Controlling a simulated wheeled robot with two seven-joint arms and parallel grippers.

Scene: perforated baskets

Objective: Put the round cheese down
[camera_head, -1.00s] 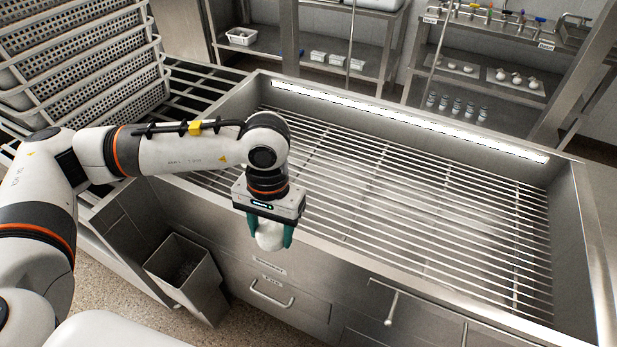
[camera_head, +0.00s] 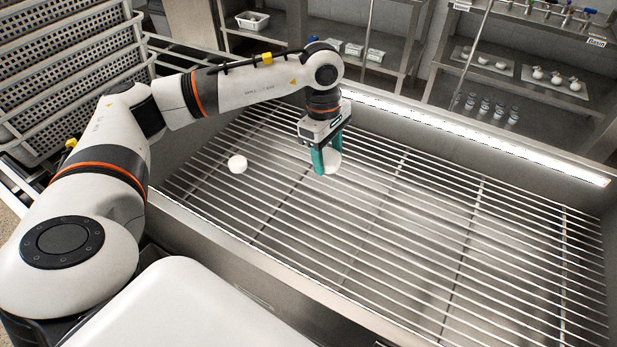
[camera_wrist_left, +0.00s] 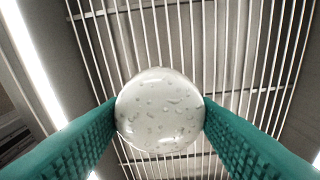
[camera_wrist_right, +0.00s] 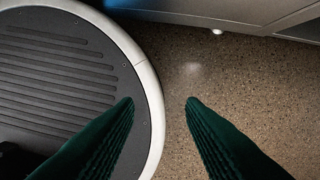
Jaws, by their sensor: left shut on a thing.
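My left gripper (camera_head: 323,160) is shut on a round white cheese (camera_head: 333,163), over the slatted rack of the sink-like basin. The left wrist view shows the cheese (camera_wrist_left: 159,110) pinched between the two green fingers, its surface dotted with wet-looking marks, with the rack bars beyond it. I cannot tell whether the cheese touches the bars. A second round white cheese (camera_head: 237,164) sits on the rack to the left. My right gripper (camera_wrist_right: 160,104) shows only in its own wrist view, its fingers apart with nothing between them, above the speckled floor and my round base.
The slatted rack (camera_head: 430,230) is bare to the right and front. Raised steel walls (camera_head: 480,135) surround it, with a light strip along the back. Stacked perforated baskets (camera_head: 70,70) stand at the left. Shelves with small containers (camera_head: 355,50) are behind.

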